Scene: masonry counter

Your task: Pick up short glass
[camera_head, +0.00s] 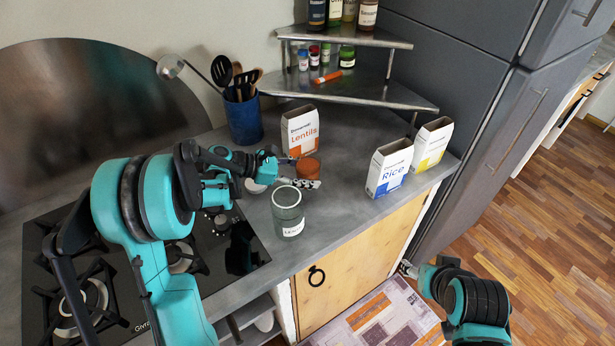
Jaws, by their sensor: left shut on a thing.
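A short reddish-brown vessel (308,167), which looks like the short glass, is at the middle of the counter, in front of the lentils box. My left gripper (300,172) reaches in from the left and is shut on it, with one finger behind it and one in front. The fingers hide part of its side, and I cannot tell whether its base touches the counter. My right gripper (406,268) is low at the right, off the counter's front edge. It is small here, and its finger opening is unclear.
A grey-green labelled canister (288,214) stands close in front of my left gripper. A lentils box (300,130), blue utensil holder (243,118) and shelf (345,92) are behind. Rice box (388,168) and yellow-white box (431,145) stand right. The stove (130,285) is left.

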